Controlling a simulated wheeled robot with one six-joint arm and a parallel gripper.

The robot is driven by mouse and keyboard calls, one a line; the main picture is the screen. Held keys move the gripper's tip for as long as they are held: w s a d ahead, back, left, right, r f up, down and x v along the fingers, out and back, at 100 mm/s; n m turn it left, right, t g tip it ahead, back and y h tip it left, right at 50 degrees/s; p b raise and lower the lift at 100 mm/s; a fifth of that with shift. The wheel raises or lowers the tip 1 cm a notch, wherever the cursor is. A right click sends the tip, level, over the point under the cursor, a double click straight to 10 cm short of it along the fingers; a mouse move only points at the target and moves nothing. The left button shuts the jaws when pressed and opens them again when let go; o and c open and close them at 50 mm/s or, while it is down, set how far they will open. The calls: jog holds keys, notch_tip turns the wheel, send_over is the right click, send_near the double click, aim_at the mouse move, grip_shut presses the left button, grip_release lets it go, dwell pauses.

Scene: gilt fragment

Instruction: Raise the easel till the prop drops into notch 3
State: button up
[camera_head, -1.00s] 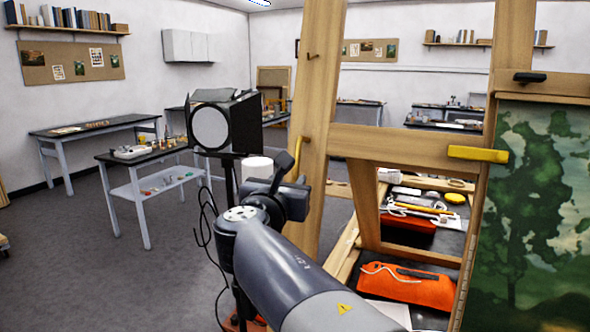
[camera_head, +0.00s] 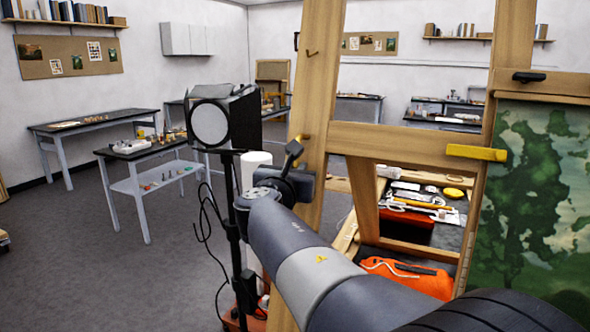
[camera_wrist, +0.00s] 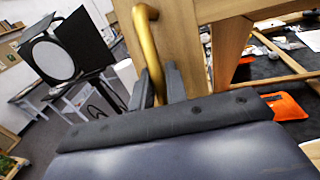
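The wooden easel frame (camera_head: 317,112) stands at right centre in the head view, with a painting (camera_head: 535,200) at the right edge. A brass handle (camera_wrist: 147,35) curves out from its left post (camera_wrist: 180,40). My gripper (camera_wrist: 158,92) is at the lower part of this handle; in the wrist view the handle runs down between the two dark fingers, which look closed on it. In the head view my gripper (camera_head: 292,158) is beside the post, partly hidden by my own arm. I cannot make out the prop or its notches.
A black studio lamp (camera_head: 212,122) on a stand is close left of my arm. Behind the easel, a bench holds tools and an orange pouch (camera_head: 410,278). Worktables (camera_head: 92,128) stand at left.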

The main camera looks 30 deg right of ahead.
grip_shut()
jog(key=shift+a+f, duration=0.1)
jog(key=shift+s+a+f+b, duration=0.1)
jog(key=shift+s+a+b, duration=0.1)
jog(key=shift+b, duration=0.4)
jog(key=shift+s+a, duration=0.15)
jog(key=shift+a, duration=0.1)
jog(key=shift+s+a+r, duration=0.3)
jog(key=shift+s+a, duration=0.05)
jog(key=shift+o, duration=2.2)
grip_release()
jog(key=shift+w+d, duration=0.1)
jog(key=b+v, duration=0.2)
jog(key=v, duration=0.8)
jog(key=shift+s+a+f, duration=0.25)
jog(key=shift+s, duration=0.05)
